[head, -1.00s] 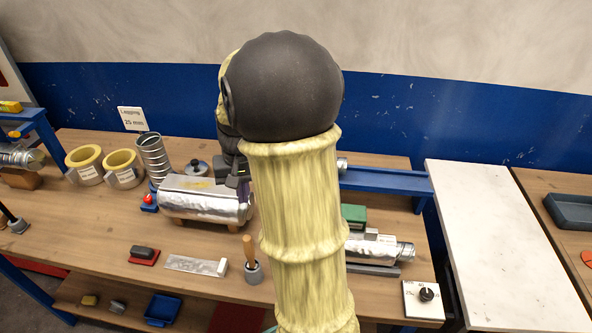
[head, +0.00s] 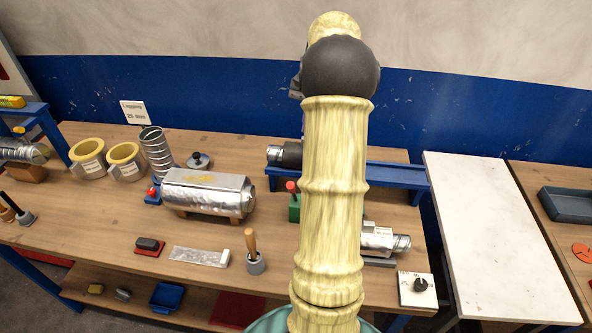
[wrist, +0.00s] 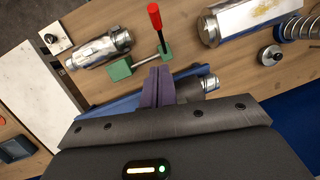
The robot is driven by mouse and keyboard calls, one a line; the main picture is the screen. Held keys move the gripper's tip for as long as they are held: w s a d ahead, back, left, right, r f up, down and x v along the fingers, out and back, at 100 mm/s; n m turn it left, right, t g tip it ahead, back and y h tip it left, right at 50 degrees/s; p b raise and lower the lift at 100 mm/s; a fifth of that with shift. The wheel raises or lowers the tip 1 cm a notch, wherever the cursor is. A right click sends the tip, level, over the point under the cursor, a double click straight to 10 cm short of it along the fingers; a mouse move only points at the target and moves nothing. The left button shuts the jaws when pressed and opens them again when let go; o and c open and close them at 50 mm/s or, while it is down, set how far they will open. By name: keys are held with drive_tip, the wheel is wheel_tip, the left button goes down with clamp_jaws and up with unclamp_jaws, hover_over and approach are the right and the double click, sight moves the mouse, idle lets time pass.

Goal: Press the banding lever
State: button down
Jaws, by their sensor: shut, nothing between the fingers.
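The banding lever has a red grip (wrist: 155,16) on a metal rod and green blocks (wrist: 120,69) at its base in the wrist view. It also shows in the head view as a red knob (head: 292,187) over a green block (head: 294,208), partly hidden by my arm. A foil-covered duct piece (wrist: 100,48) lies beside it. My gripper (wrist: 160,72) is shut and empty, with its fingertips near the lever's base in the wrist picture; I cannot tell whether they touch. My gripper is hidden behind my arm in the head view.
A blue rail stand (head: 395,174) with a dark-collared duct end (head: 285,154) runs behind the lever. A large foil-wrapped duct (head: 207,192) lies to the left. A dial plate (head: 417,290) sits at the front right. A wooden-handled tool (head: 252,250) stands in front.

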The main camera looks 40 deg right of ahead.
drive_tip(key=s+a+p+x, duration=0.1)
drive_tip(key=a+p+x, duration=0.1)
drive_tip(key=x, duration=1)
drive_tip(key=shift+s+a+p, duration=0.2)
drive_tip(key=shift+a+p, duration=0.05)
drive_tip(key=shift+p, duration=0.55)
drive_tip(key=shift+w, duration=0.1)
